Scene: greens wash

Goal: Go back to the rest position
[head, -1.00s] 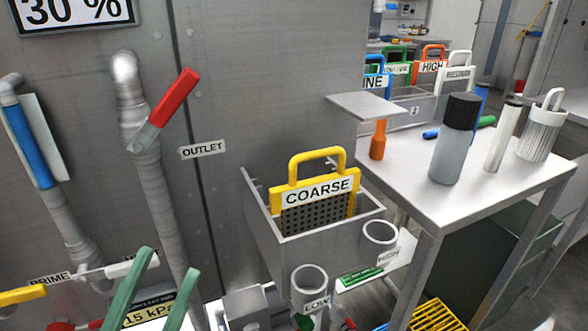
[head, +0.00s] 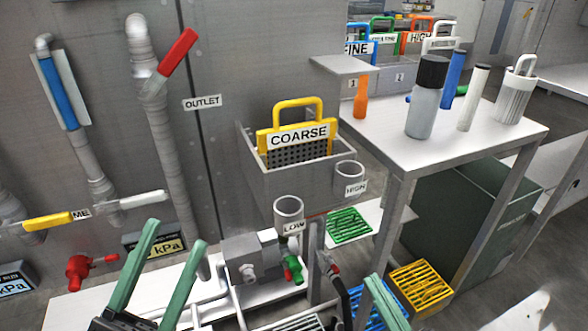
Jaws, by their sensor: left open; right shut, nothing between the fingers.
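My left gripper (head: 177,233) is at the lower left of the head view. Its two green fingers stand apart with nothing between them, in front of the white base plate and pipework. My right gripper (head: 378,285) shows only as a green finger end at the bottom edge, in front of the blue grate. It looks shut and empty; the rest of it is out of view. Neither gripper visibly holds anything.
A grey box (head: 312,186) holds the yellow-handled COARSE screen (head: 296,148). The LOW cup (head: 289,211) and HIGH cup (head: 349,176) stand at its front. A side table (head: 470,140) carries bottles on the right. Yellow (head: 421,287) and blue (head: 378,312) grates lie below.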

